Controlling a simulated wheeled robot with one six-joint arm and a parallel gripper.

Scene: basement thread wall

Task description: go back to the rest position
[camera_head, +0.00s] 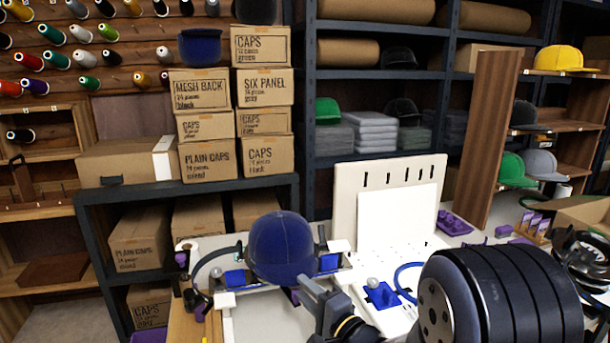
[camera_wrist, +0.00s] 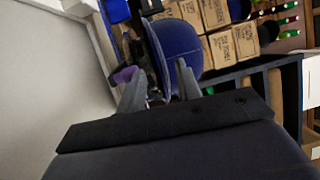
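A dark blue cap (camera_head: 281,248) sits upright on a fixture with blue clamps on the work table (camera_head: 255,325). My gripper (camera_head: 312,285) is just in front of the cap and to its lower right. In the wrist view, the two grey fingers of my gripper (camera_wrist: 160,82) stand apart. The blue cap (camera_wrist: 178,45) shows beyond and between the fingertips. I see nothing held between them, though I cannot tell whether a fingertip touches the cap.
A white pegboard panel (camera_head: 385,175) stands behind the table. Cap boxes (camera_head: 207,160) are stacked on a dark shelf (camera_head: 190,188) at the left. A wooden shelf (camera_head: 565,135) with caps stands at the right. A blue tray piece (camera_head: 381,295) lies right of my gripper.

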